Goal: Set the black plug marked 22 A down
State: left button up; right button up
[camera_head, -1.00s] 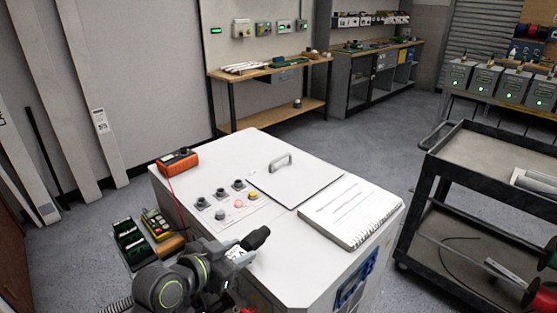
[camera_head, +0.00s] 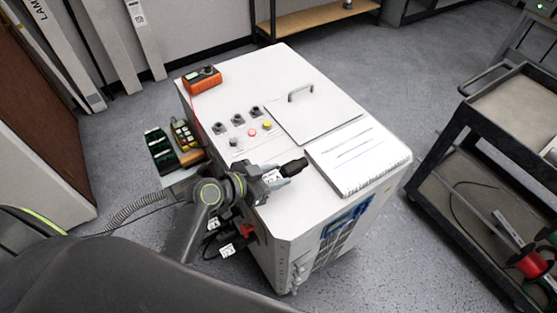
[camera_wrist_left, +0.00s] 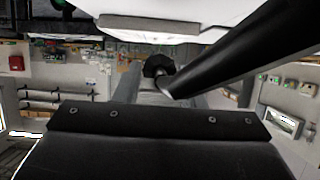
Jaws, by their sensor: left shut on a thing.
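My left gripper (camera_head: 274,178) is shut on a black plug (camera_head: 293,167), with a white tag (camera_head: 271,175) at the jaws; its lettering is too small to read. The plug is over the front part of the white cabinet top (camera_head: 275,212), left of the notepad. I cannot tell whether it touches the surface. In the left wrist view a dark round end (camera_wrist_left: 158,66) shows between the fingers, and a thick dark bar crosses at upper right. My right gripper is not in view.
A black cart (camera_head: 470,125) stands right.

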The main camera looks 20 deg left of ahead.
aim_at(275, 194)
pick_arm(q)
notch_tip(275, 194, down, 6)
jog(key=shift+f, duration=0.1)
dwell(0.4)
jog(key=shift+f, duration=0.15)
jog(key=o, duration=1.1)
